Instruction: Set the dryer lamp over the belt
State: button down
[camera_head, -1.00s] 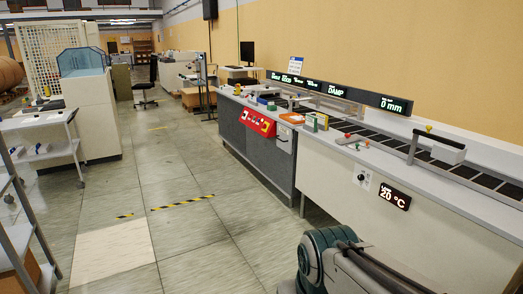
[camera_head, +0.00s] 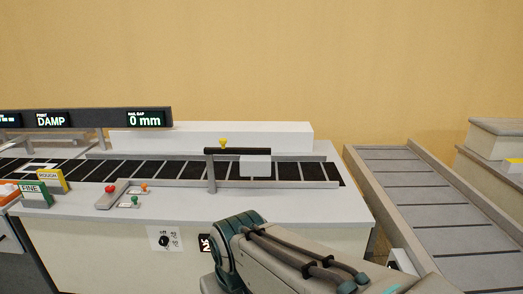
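The belt (camera_head: 188,170) is black with pale cross slats and runs left to right along the bench top. A pale box (camera_head: 256,167), which looks like the dryer lamp, hangs under a dark bar (camera_head: 236,151) near the right part of the belt. The bar stands on a grey post (camera_head: 211,176) at the front rail, with a yellow knob (camera_head: 223,142) near the bar's left part. I cannot tell how high the box is above the belt. My arm crosses the lower middle, and my gripper is out of view.
The bench front carries a dial (camera_head: 164,240). A red button (camera_head: 110,188) and small green and orange pieces lie on the bench at left, near ROUGH (camera_head: 51,175) and FINE (camera_head: 33,190) blocks. Displays read DAMP and 0 mm. A grey slatted conveyor (camera_head: 420,190) slopes at right.

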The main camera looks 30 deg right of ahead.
aim_at(254, 162)
jog(key=z, duration=0.25)
jog(key=i, duration=0.85)
jog(key=z, duration=0.2)
